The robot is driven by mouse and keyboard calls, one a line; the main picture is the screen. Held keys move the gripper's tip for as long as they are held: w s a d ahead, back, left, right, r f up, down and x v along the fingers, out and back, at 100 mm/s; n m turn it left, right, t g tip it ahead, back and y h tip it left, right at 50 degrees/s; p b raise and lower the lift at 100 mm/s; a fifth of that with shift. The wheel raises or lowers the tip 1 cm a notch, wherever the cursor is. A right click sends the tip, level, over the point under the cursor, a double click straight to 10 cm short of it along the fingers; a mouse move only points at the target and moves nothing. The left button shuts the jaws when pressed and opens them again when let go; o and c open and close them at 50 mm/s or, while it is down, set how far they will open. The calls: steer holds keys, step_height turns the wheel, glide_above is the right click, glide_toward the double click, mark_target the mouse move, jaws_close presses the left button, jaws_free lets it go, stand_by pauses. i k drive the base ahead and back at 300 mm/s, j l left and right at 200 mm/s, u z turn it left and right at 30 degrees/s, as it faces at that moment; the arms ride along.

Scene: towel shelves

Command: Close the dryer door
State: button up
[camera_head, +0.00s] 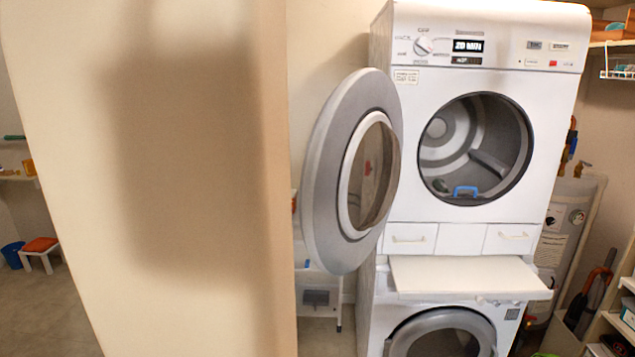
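The dryer (555,135) is the white upper machine of a stack at the centre right. Its round grey door (322,190) is swung wide open to the left, with a clear window (370,175) in its middle. The dryer's drum opening (475,148) faces me, uncovered, with a small blue item (465,191) at its lower rim. My gripper is not in view.
A wall edge (270,180) stands close on the left, near the open door. A white pull-out shelf (465,275) juts out below the dryer, above a second machine (375,318). A tank (570,225) and shelves (625,325) stand at the right. Floor (30,300) shows at the far left.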

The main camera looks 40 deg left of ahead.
mark_target(336, 253)
steer(key=k+j+u, duration=0.25)
steer(key=k+j, duration=0.8)
steer(key=j, duration=0.7)
steer(key=i+j+u, duration=0.1)
steer(key=j, duration=0.6)
